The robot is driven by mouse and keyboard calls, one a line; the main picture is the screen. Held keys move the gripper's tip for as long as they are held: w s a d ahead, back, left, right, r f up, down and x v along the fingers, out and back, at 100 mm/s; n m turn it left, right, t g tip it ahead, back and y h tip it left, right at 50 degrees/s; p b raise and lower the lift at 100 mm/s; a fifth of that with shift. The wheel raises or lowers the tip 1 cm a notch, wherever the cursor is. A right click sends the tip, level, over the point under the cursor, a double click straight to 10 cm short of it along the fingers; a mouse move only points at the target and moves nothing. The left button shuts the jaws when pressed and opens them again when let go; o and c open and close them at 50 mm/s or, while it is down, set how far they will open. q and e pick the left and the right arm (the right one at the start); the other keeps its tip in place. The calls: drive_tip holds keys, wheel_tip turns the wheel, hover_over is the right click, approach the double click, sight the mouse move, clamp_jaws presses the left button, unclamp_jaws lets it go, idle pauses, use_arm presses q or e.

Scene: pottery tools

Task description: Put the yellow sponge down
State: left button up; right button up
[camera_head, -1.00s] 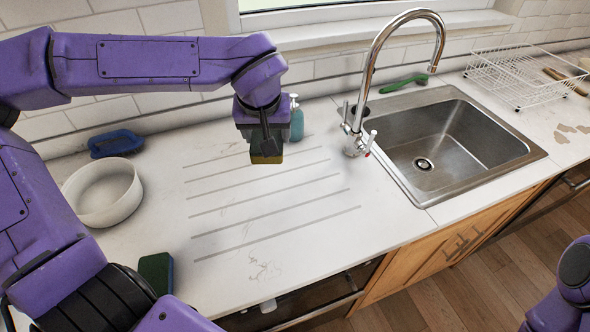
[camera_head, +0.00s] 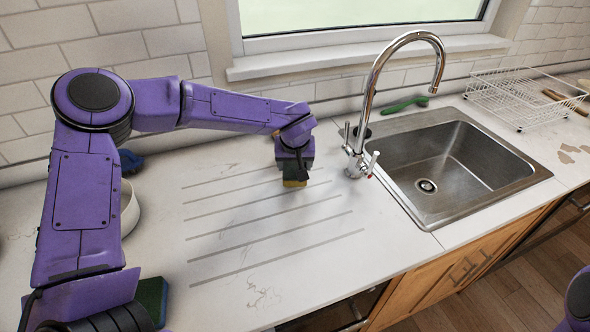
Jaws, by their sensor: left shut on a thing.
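The yellow sponge (camera_head: 294,183) is under my left gripper (camera_head: 294,174), on the right part of the grooved drainboard (camera_head: 250,225), left of the faucet. It shows yellow with a dark layer. My left gripper points down and is shut on the sponge. I cannot tell whether the sponge touches the counter. My right gripper is out of view; only a bit of my right arm shows at the lower right edge.
A steel sink (camera_head: 450,165) with a tall faucet (camera_head: 370,110) lies to the right. A white wire rack (camera_head: 525,95) and a green brush (camera_head: 405,105) are behind. A white bowl (camera_head: 130,208), a blue item (camera_head: 130,161) and a green sponge (camera_head: 152,298) are partly hidden by my left arm.

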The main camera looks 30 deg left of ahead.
sight(295, 167)
use_arm(q)
drive_tip(key=shift+w+f, duration=0.2)
drive_tip(key=shift+f, duration=1.6)
drive_tip(key=o, duration=0.6)
drive_tip(key=shift+o, duration=0.2)
drive_tip(key=v, duration=1.2)
drive_tip(key=shift+s+d+b, duration=0.1)
drive_tip(key=shift+s+b, duration=0.05)
drive_tip(key=shift+b, duration=0.2)
drive_tip(key=shift+r, duration=0.15)
